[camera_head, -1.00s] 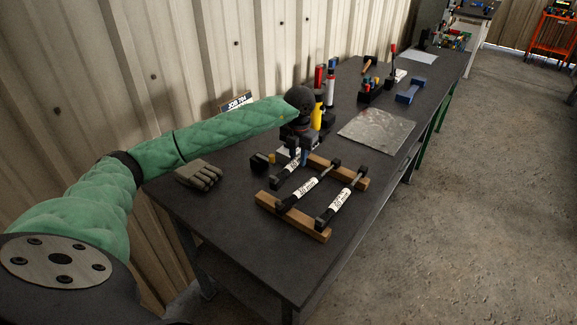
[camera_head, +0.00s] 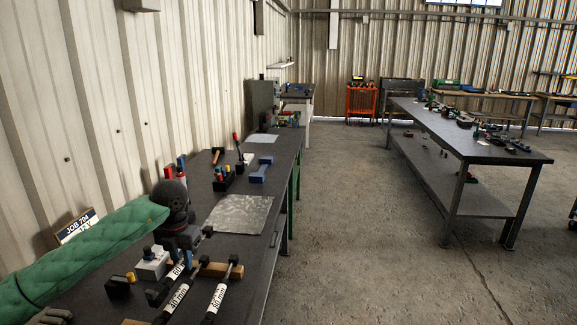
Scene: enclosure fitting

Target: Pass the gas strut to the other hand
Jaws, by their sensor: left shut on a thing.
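My left gripper (camera_head: 190,252) is at the end of the green-sleeved arm, above the near part of the dark workbench. It is shut on the leftmost gas strut (camera_head: 176,272), a black strut with a white label; the fingertips are partly hidden by the wrist. Two more gas struts lie side by side to its right: a middle one (camera_head: 179,297) and a right one (camera_head: 218,297), each with a white label and a thin rod. I cannot tell whether the held strut is clear of its support. My right gripper is out of view.
A wooden rest (camera_head: 219,269) lies under the struts' far ends. A metal sheet (camera_head: 240,214), a blue part (camera_head: 261,170) and upright tools stand farther along the workbench (camera_head: 283,165). A corrugated wall closes the left side. Open floor (camera_head: 345,220) separates it from another table (camera_head: 465,147).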

